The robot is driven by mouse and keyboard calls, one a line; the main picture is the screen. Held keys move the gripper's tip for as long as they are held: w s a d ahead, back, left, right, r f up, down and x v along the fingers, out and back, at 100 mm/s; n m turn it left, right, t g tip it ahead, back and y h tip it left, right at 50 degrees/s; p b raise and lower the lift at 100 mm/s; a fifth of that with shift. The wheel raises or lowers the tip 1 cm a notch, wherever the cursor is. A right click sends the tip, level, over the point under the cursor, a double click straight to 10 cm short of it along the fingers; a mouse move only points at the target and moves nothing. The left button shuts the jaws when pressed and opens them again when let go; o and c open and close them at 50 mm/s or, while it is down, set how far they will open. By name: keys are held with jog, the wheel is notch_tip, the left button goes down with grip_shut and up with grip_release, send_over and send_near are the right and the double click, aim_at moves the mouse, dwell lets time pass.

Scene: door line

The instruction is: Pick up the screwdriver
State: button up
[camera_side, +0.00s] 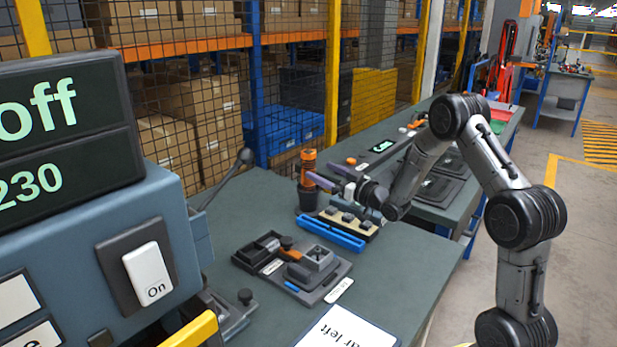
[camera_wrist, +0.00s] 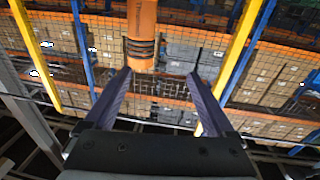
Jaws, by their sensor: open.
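The screwdriver (camera_side: 308,166) has an orange body with dark bands and stands upright in a dark holder (camera_side: 308,199) on the green-grey bench. In the wrist view its orange body (camera_wrist: 141,30) shows at the top, just beyond the fingertips and nearer the left finger. My gripper (camera_side: 322,174) has two purple fingers, held roughly level beside the screwdriver at about the height of its body. In the wrist view my gripper (camera_wrist: 158,74) is open, with nothing between its fingers. I cannot tell whether a finger touches the screwdriver.
A blue tray (camera_side: 331,233) and a beige block with dark parts (camera_side: 348,222) lie close below my gripper. A dark fixture (camera_side: 292,266) sits nearer. A large control box (camera_side: 110,240) reading "off" stands at left. Mesh fencing (camera_side: 300,60) runs behind.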

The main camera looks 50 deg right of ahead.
aim_at(313, 170)
jog(key=shift+m+g+h, duration=0.3)
jog(key=shift+m+h, duration=0.1)
jog(key=w+d+f, duration=0.1)
jog(key=w, duration=0.1)
jog(key=w+d+f, duration=0.1)
jog(key=w, duration=0.1)
jog(key=w+d, duration=0.1)
jog(key=w, duration=0.1)
jog(key=shift+w+d+f, duration=0.35)
jog(key=shift+d+f, duration=0.05)
jog(key=shift+w+d, duration=0.2)
jog(key=shift+w, duration=0.75)
jog(key=shift+w+d, duration=0.15)
jog(key=shift+w, duration=0.8)
jog(key=shift+w+d, duration=0.2)
jog(key=shift+w, duration=0.75)
grip_shut()
jog(key=shift+r, duration=0.25)
